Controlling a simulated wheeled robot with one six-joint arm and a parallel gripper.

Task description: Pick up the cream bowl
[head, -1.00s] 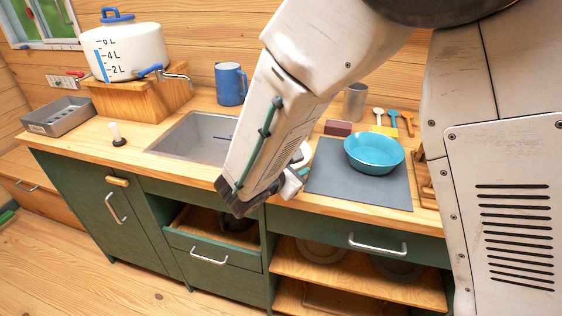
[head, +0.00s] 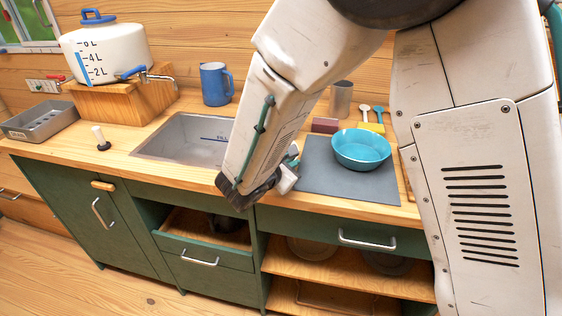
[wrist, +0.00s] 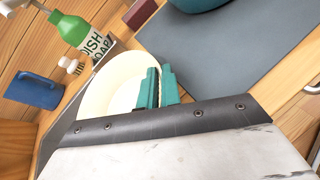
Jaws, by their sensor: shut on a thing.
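The cream bowl (wrist: 108,88) shows in the wrist view, with its pale inside visible and its near part hidden by my wrist. My gripper (wrist: 158,88) has teal fingers close together at the bowl's right rim, shut on it. In the head view my arm hides the bowl and most of the gripper. The wrist view does not clearly show whether the bowl is clear of the surface.
A teal bowl (head: 361,149) stands on a grey mat (head: 345,185) right of my arm. A dark red block (head: 325,125) is behind the mat. A green dish soap bottle (wrist: 73,30) and blue mug (head: 216,84) stand nearby. The sink (head: 185,140) is left; a drawer (head: 200,258) is open below.

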